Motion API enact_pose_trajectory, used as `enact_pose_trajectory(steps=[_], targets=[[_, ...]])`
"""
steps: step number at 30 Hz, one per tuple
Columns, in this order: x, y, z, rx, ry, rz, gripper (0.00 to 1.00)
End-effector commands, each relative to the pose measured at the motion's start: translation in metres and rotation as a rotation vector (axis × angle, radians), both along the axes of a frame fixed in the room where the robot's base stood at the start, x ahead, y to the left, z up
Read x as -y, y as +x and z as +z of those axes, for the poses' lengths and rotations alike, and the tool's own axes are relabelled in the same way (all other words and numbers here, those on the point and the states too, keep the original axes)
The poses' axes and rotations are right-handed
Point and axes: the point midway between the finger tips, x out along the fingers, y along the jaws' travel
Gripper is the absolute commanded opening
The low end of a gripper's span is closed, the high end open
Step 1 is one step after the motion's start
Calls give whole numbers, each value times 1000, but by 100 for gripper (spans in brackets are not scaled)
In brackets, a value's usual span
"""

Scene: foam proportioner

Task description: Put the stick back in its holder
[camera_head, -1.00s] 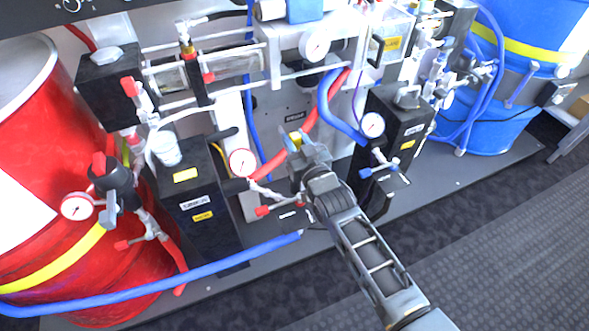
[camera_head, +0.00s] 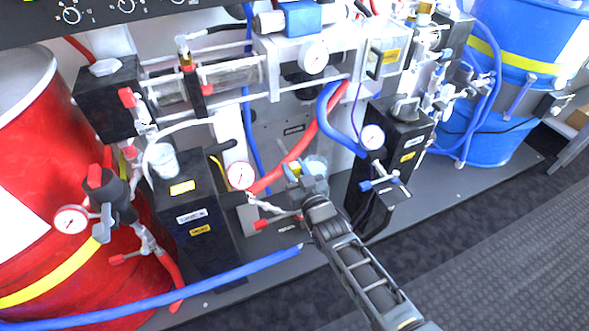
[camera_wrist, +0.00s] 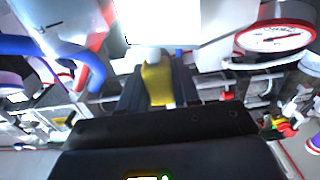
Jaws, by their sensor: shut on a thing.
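My gripper (camera_head: 306,178) is in front of the machine, low between the two black pump housings. It is shut on a yellow piece (camera_wrist: 157,82), which I take to be the stick's handle; it shows between the dark fingers in the wrist view. The rest of the stick is hidden or too small to make out. A pale, translucent cup-like shape (camera_head: 318,164) shows just behind the gripper; I cannot tell whether it is the holder.
A red drum (camera_head: 60,190) stands at left and a blue drum (camera_head: 515,70) at right. Pressure gauges (camera_head: 240,175) (camera_head: 372,137) flank the gripper. A blue hose (camera_head: 170,300) crosses the front. Red and blue hoses (camera_head: 300,140) hang behind. The floor at lower right is clear.

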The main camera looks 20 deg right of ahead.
Motion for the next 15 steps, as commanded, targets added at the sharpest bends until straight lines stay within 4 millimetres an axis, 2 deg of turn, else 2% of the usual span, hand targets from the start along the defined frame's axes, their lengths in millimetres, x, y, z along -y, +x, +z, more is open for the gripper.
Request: enact_pose_trajectory(steps=[2,3,10,15], targets=[[0,0,-3,0,0,0,0],[0,0,-2,0,0,0,33],[0,0,-2,0,0,0,55],[0,0,-2,0,0,0,57]])
